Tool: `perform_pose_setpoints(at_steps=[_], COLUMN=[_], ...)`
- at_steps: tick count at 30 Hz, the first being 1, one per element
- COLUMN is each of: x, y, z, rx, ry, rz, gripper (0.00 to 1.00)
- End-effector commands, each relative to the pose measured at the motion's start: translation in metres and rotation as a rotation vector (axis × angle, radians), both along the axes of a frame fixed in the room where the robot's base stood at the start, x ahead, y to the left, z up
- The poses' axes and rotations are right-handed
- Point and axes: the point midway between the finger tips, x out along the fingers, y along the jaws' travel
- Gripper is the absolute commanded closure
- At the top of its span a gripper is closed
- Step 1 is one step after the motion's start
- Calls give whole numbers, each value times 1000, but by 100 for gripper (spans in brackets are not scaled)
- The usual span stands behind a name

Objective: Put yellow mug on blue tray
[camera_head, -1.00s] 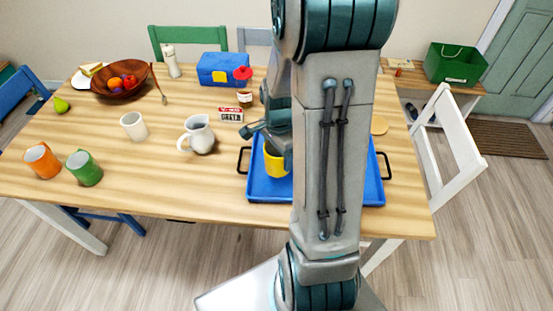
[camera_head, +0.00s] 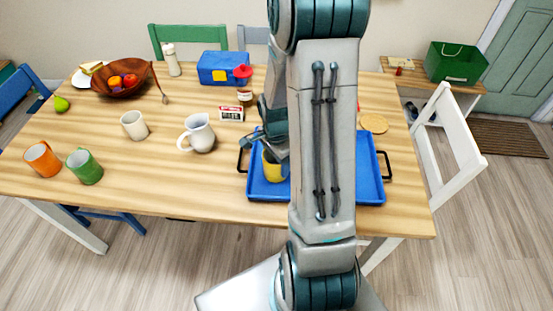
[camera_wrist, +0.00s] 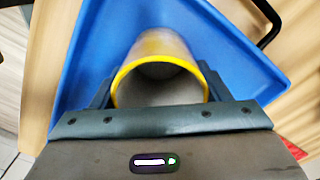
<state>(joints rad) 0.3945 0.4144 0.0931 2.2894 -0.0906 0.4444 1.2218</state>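The yellow mug (camera_head: 272,170) is at the left part of the blue tray (camera_head: 368,180), inside its outline. The wrist view also shows the mug (camera_wrist: 160,50), its open rim toward the camera, over the tray's blue surface (camera_wrist: 95,40). My gripper (camera_wrist: 158,92) has a finger on each side of the mug, close against its wall, and looks shut on it. In the head view my gripper (camera_head: 268,145) is at the mug's top and hides part of it. I cannot tell whether the mug's base touches the tray. My arm covers the tray's middle.
A white pitcher (camera_head: 199,134), a white mug (camera_head: 134,125), a green mug (camera_head: 84,166) and an orange mug (camera_head: 43,159) stand left of the tray. A small box (camera_head: 231,114) and a jar (camera_head: 245,96) are behind it. The tray's right side is clear.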

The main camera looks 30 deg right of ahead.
Motion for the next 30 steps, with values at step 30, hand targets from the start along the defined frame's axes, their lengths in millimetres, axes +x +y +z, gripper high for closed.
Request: perform_pose_setpoints(at_steps=[30], x=[1], y=[0], z=[99], rx=[-1], ry=[-5], rz=[-1], gripper=[9])
